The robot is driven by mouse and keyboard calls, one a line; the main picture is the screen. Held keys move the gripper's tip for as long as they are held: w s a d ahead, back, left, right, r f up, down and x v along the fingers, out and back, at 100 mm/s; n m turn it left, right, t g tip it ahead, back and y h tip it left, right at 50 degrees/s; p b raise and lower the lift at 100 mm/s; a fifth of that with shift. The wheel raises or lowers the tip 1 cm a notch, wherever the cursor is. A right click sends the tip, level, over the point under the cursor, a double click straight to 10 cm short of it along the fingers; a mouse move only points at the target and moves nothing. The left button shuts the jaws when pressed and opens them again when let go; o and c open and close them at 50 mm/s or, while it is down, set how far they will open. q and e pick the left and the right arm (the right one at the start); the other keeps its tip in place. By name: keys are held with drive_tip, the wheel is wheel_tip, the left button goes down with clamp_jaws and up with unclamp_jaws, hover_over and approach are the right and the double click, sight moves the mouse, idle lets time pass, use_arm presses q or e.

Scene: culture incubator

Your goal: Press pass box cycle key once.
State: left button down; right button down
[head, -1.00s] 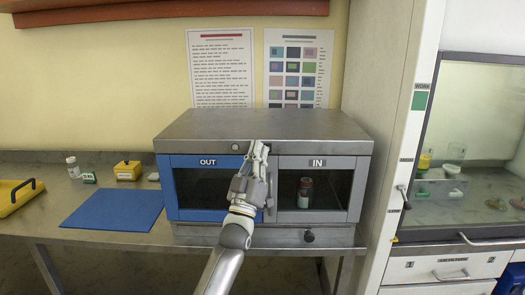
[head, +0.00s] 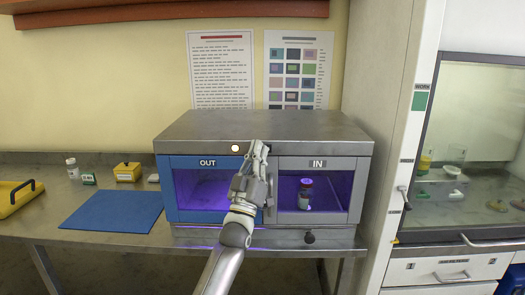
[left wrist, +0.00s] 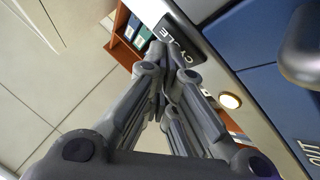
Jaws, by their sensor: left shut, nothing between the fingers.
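The steel pass box (head: 262,126) stands on the bench, with a blue OUT door (head: 207,217) at left and a grey IN door (head: 317,217) at right. Both doors are closed. A round lamp (head: 235,148) on its upper front strip glows warm white; it also shows in the left wrist view (left wrist: 230,101). My left gripper (head: 259,147) is shut and empty, its tips up at the front strip between the doors. In the left wrist view the tips lie by a dark CYCLE label (left wrist: 180,40). The key itself is hidden behind the fingers, so contact cannot be told.
Purple light fills both windows. A blue mat (head: 115,209), a yellow tray (head: 17,199) and small containers lie on the bench at left. A glass-fronted cabinet (head: 470,120) stands at right.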

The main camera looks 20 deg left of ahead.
idle(0.3)
use_arm(q)
drive_tip(key=shift+s+d+p, duration=0.2)
drive_tip(key=shift+s+p, duration=0.35)
drive_tip(key=shift+s, duration=0.2)
drive_tip(key=s+p, duration=0.1)
drive_tip(key=s, duration=0.1)
drive_tip(key=s+d+p, duration=0.1)
drive_tip(key=s+p, duration=0.1)
drive_tip(key=shift+s+d, duration=0.2)
drive_tip(key=shift+s, duration=0.2)
idle(0.3)
